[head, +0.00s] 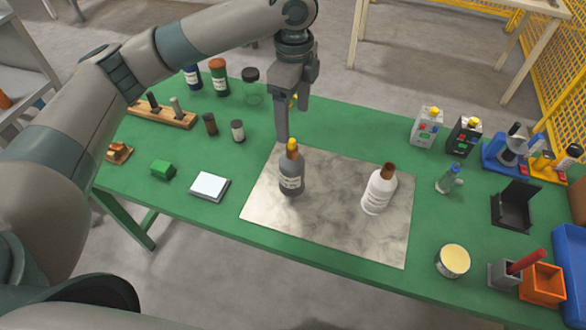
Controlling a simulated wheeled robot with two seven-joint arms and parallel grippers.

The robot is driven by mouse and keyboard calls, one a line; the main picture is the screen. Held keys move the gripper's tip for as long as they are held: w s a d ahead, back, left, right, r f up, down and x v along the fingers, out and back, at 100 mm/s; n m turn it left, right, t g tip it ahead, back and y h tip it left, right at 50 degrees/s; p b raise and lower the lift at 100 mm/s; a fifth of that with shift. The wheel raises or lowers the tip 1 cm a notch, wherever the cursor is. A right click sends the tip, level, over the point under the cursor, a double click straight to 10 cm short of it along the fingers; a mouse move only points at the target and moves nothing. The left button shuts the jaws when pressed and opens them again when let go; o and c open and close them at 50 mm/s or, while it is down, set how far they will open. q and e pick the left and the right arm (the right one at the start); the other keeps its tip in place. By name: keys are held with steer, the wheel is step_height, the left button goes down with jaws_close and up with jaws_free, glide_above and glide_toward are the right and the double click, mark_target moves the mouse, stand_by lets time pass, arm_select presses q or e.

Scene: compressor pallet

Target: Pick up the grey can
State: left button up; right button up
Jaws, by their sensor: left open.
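The grey can (426,128) is a light grey, box-shaped can with a yellow cap. It stands upright at the back right of the green table (340,130), beside a black can (462,137) of similar shape. My left gripper (293,118) points down over the middle of the table, behind a dark bottle with a yellow top (291,168). It is open, with nothing seen between its fingers, and well to the left of the grey can. My right gripper is not in view.
A white bottle (379,189) stands on the marble slab (330,225). A small clear bottle (447,180) stands in front of the cans. A blue microscope-like item (508,148) is to their right. Green table left of the grey can is clear.

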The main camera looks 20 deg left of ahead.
mark_target(293, 151)
arm_select(q)
steer(key=shift+f, duration=0.15)
steer(key=shift+f, duration=0.3)
step_height(293, 151, down, 10)
steer(key=p, duration=0.3)
steer(key=shift+f+p, duration=0.15)
steer(key=shift+p, duration=0.15)
steer(key=shift+f, duration=0.55)
